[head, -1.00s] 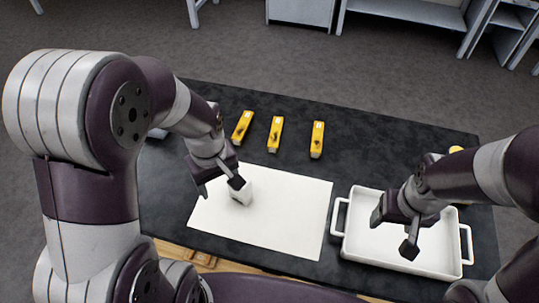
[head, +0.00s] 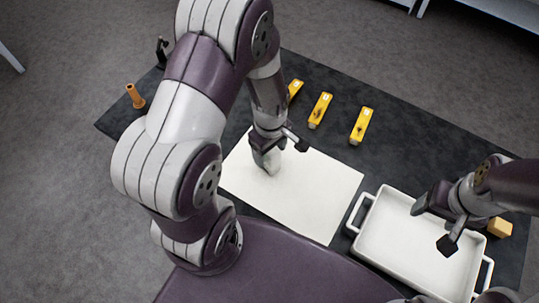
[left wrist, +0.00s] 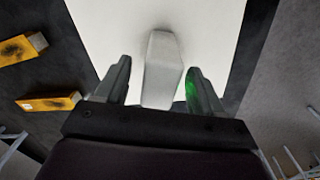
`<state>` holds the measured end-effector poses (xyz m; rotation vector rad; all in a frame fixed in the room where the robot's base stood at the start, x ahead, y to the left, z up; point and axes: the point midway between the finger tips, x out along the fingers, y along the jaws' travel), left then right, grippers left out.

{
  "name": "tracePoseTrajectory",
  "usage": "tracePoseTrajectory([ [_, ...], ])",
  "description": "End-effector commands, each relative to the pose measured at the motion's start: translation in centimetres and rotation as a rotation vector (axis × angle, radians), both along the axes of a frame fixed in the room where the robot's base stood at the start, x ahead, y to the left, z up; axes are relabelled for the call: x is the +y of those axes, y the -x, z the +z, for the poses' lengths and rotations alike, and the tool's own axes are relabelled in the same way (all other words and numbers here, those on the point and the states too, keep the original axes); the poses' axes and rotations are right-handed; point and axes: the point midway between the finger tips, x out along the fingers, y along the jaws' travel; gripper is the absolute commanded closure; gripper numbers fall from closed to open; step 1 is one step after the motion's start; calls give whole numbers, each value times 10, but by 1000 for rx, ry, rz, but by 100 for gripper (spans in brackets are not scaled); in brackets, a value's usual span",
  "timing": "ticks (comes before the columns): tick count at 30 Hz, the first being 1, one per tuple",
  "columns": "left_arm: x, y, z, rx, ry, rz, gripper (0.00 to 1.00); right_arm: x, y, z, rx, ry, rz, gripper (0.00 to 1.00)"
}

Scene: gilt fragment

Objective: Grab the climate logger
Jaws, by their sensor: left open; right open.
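The climate logger seems to be the small white block (head: 270,163) standing on the white sheet (head: 315,195). In the left wrist view the pale block (left wrist: 162,70) lies between the two fingers, with gaps on both sides. My left gripper (head: 279,152) is open at the block and partly hides it in the head view. A green glow shows at the right finger in the left wrist view (left wrist: 160,92). My right gripper (head: 434,226) is open and empty over the white tray.
The white handled tray (head: 385,225) stands right of the sheet. A yellow block (head: 500,227) sits right of the tray. An orange peg-like thing (head: 135,96) stands at the far left.

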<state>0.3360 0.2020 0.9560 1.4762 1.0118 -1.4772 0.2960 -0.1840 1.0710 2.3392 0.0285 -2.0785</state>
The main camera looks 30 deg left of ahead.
Motion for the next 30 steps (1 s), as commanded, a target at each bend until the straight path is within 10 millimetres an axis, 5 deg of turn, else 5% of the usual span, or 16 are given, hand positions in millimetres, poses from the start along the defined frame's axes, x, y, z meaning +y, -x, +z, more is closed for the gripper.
tracePoseTrajectory([
  [6,3,-1,-31,0,0,0,32,0,0,4,0,0,0,32],
  [12,3,-2,-33,-2,1,0,32,0,0,4,0,0,0,32],
  [18,3,-2,-32,-1,0,0,91,0,0,4,0,0,0,32],
  [30,3,-2,-23,-3,0,-1,91,0,0,3,0,0,0,32],
])
